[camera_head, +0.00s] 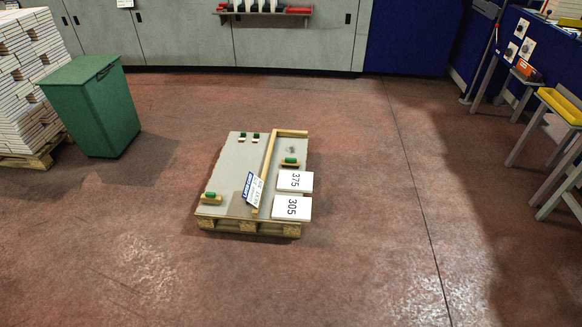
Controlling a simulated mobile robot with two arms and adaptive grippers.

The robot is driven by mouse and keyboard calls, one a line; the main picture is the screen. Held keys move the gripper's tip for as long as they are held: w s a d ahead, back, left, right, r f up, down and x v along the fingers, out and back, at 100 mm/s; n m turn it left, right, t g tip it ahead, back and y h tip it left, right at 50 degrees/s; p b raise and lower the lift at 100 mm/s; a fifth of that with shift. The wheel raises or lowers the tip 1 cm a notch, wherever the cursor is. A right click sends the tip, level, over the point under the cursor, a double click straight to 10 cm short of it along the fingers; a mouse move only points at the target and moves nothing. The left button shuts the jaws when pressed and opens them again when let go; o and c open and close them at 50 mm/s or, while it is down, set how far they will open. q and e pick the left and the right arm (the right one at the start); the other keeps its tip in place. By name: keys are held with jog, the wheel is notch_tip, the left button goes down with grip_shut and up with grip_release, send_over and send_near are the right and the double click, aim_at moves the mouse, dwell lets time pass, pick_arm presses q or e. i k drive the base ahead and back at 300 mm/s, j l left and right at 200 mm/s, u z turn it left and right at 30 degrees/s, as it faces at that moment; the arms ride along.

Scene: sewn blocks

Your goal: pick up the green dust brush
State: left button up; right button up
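Several small items with green parts lie on a low wooden pallet (228,170) in the middle of the floor. One green-topped item on a tan block (291,161) is at its right side. Another green-topped item on a tan block (210,197) is at its front left corner. Two smaller green and white items (242,136) (256,136) stand at its back left. They are too small to tell which is the green dust brush. Neither of my grippers is in view.
A wooden bar (269,160), a blue and white card (253,190) and two white number cards, 375 (295,181) and 305 (291,208), are on the pallet. A green bin (93,105) stands at left, a yellow tray (562,105) at right. Floor around the pallet is clear.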

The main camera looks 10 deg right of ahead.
aim_at(287, 162)
jog(key=i+l+z, duration=0.8)
jog(key=i+z, duration=0.7)
jog(key=i+u, duration=0.1)
jog(key=i, duration=0.4)
jog(key=i+l+u, duration=0.15)
jog(key=i, duration=0.3)
jog(key=i+l+u, duration=0.1)
jog(key=i, duration=0.4)
